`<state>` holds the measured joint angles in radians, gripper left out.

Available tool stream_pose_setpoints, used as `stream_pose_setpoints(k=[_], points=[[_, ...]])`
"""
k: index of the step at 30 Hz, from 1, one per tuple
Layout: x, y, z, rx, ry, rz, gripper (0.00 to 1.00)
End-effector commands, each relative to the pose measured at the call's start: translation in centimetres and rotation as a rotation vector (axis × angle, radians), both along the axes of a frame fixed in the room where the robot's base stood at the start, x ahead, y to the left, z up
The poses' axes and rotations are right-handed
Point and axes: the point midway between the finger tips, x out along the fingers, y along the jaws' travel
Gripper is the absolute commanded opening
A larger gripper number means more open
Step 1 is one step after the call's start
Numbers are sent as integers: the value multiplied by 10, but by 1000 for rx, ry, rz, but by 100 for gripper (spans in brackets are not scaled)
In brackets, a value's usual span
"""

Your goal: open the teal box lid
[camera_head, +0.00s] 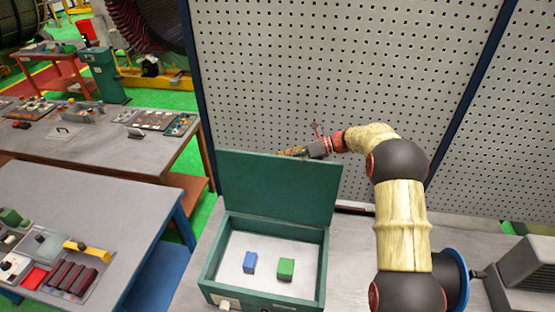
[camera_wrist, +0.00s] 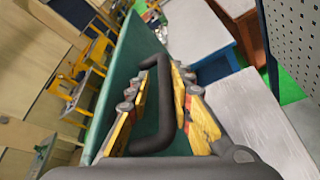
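The teal box (camera_head: 213,262) stands on the workbench with its lid (camera_head: 280,188) raised, standing up at the rear edge. The inside of the box is exposed. My gripper (camera_head: 291,152) is behind the top of the lid in the head view, partly hidden by it. In the wrist view, the black handle (camera_wrist: 164,100) on the teal lid (camera_wrist: 125,62) runs between the yellow fingers of my gripper (camera_wrist: 160,80). The fingers stand apart on either side of the bar, with a narrow gap visible on the left. Contact on the right is unclear.
A blue block (camera_head: 250,262) and a green block (camera_head: 286,268) lie inside the box. A perforated panel (camera_head: 350,70) rises close behind the arm. A grey machine (camera_head: 525,275) stands at right. Another table (camera_head: 110,200) with parts is at left, across a gap.

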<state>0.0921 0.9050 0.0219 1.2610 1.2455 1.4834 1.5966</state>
Motion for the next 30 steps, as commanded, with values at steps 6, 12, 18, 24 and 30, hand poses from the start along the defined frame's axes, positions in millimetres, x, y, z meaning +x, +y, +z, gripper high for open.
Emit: stream_pose_setpoints(k=[6,12,18,24,30], points=[[0,0,0,0,1,0,30],[0,-1,0,-1,1,-1,30],[1,-22,7,-1,0,-3,30],[3,-61,19,0,-1,-3,30],[4,-94,30,0,0,-2,30]])
